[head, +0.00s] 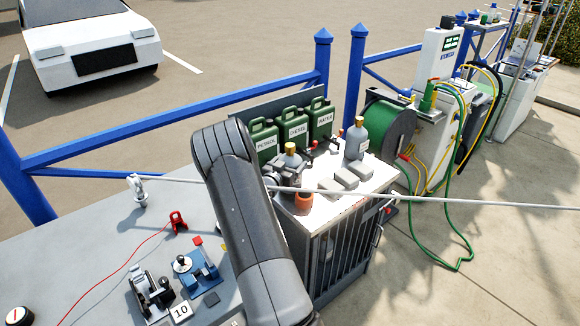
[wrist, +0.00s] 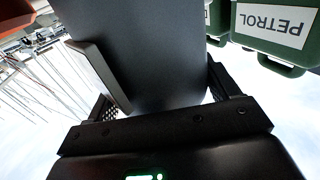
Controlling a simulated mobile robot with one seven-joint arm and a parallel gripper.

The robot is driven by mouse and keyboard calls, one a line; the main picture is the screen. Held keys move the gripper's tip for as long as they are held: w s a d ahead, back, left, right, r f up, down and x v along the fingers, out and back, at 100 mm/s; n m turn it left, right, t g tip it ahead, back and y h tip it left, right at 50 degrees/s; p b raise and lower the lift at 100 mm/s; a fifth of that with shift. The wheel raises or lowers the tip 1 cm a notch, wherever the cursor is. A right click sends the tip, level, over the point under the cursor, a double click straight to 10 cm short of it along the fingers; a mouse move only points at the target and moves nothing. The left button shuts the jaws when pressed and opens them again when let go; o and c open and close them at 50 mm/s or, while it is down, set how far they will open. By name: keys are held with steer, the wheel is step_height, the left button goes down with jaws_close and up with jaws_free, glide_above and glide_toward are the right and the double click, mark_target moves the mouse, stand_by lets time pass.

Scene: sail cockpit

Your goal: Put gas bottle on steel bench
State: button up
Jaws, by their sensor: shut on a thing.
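A grey gas bottle with a brass top (head: 291,160) is between the fingers of my gripper (head: 284,178), partly hidden by my gripper and arm. In the wrist view its grey body (wrist: 155,50) fills the space between the two fingers (wrist: 160,95). A second, similar grey bottle (head: 356,141) stands upright at the back right of a cabinet with a light, worn metal top (head: 335,207), which seems to be the steel bench. My gripper is over the left part of this top. I cannot tell whether the held bottle touches it.
Green petrol (head: 264,142), diesel (head: 293,130) and water (head: 320,119) cans stand behind. Grey blocks (head: 345,178) and an orange cup (head: 304,201) sit on the top. A green hose reel (head: 388,128) is to the right.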

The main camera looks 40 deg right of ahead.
steer(key=shift+f, duration=0.55)
steer(key=o, duration=1.7)
steer(key=shift+f, duration=0.25)
steer(key=shift+r, duration=0.1)
